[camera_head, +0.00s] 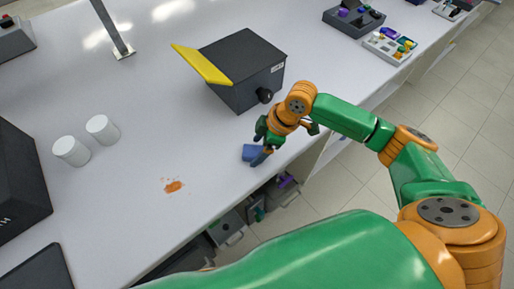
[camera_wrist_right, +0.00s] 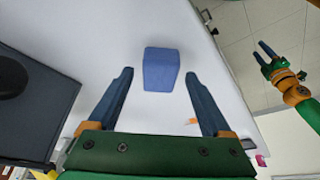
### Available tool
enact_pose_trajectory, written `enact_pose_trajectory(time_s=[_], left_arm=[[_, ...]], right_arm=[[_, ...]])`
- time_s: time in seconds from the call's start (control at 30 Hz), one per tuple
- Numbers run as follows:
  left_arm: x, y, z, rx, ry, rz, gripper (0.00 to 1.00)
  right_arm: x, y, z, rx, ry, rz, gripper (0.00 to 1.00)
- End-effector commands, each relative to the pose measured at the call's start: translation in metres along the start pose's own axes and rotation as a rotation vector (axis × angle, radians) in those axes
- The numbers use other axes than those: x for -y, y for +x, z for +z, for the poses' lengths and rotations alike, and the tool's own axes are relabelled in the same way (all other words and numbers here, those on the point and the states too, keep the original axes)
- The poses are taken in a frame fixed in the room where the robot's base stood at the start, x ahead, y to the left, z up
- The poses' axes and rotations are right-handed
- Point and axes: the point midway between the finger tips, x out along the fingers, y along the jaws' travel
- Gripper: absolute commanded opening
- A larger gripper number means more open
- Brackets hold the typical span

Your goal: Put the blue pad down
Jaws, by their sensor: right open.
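The blue pad (camera_head: 250,153) is a small blue block on the white bench top, near its front edge. In the right wrist view the blue pad (camera_wrist_right: 161,69) lies beyond and between my two spread fingertips, with clear gaps at both sides. My right gripper (camera_head: 262,155) is open and over the pad, partly covering it in the head view; its fingers also show in the right wrist view (camera_wrist_right: 160,78). My left gripper (camera_wrist_right: 264,51) shows small in the right wrist view, fingers apart, away from the bench; it is not in the head view.
A dark grey box (camera_head: 243,75) with a yellow flap (camera_head: 201,64) stands just behind the right gripper. An orange spill (camera_head: 173,186) lies to the left. Two white cylinders (camera_head: 86,140) stand farther left. The bench between them is clear.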

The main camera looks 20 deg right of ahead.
Motion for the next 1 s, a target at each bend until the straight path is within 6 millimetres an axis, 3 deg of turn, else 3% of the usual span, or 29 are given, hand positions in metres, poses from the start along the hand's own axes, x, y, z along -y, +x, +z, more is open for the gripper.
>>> enact_pose_trajectory(time_s=[0.2,0.4,0.57,1.0], left_arm=[[0.000,0.003,0.000,0.000,0.000,0.000,0.50],[0.000,0.004,0.000,0.000,0.000,0.000,0.50],[0.000,0.004,0.000,0.000,0.001,0.000,0.50],[0.000,0.004,0.000,0.000,0.001,0.000,0.50]], right_arm=[[-0.001,-0.061,0.001,0.001,-0.003,0.007,0.84],[-0.001,-0.103,0.000,0.000,-0.001,0.004,0.84],[0.000,-0.112,0.000,0.001,-0.001,0.000,0.84],[0.000,-0.111,0.000,0.001,-0.001,0.000,0.84]])
